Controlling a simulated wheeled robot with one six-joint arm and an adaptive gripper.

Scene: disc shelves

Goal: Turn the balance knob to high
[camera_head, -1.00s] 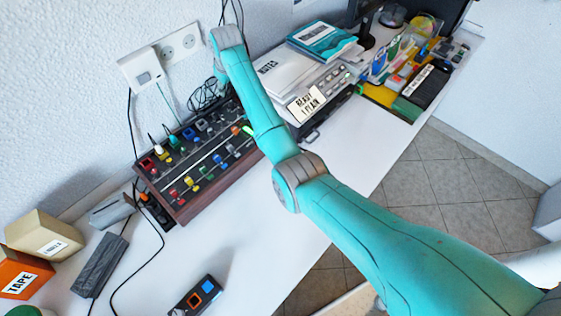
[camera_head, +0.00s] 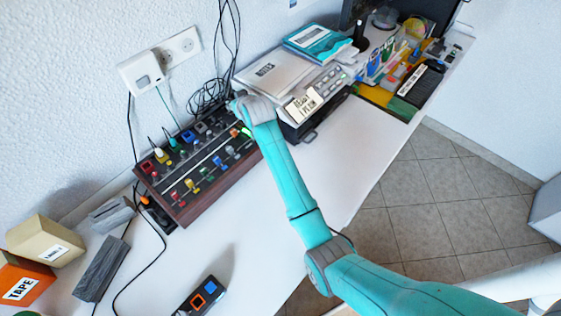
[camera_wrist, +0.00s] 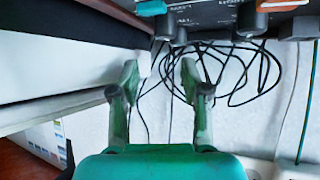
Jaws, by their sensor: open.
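The control panel with wooden sides (camera_head: 185,213) lies on the white desk in the head view, with rows of coloured knobs and sliders. In the wrist view its dark face (camera_wrist: 215,14) shows at the top edge, with dark knobs (camera_wrist: 250,20), an orange knob (camera_wrist: 278,4) and a teal cap (camera_wrist: 152,8). I cannot read which knob is balance. My gripper (camera_wrist: 159,68) is open and empty, its fingers apart and below the panel's knobs in the wrist picture. In the head view my wrist is above the panel's far right end, and the fingers are not clearly visible.
A white device (camera_head: 318,92) with a label card stands right of the panel, close to my arm. Loose black cables (camera_head: 208,92) hang behind, near the wall socket (camera_head: 181,46). A small remote-like box (camera_head: 203,295) lies in front. The desk's front middle is clear.

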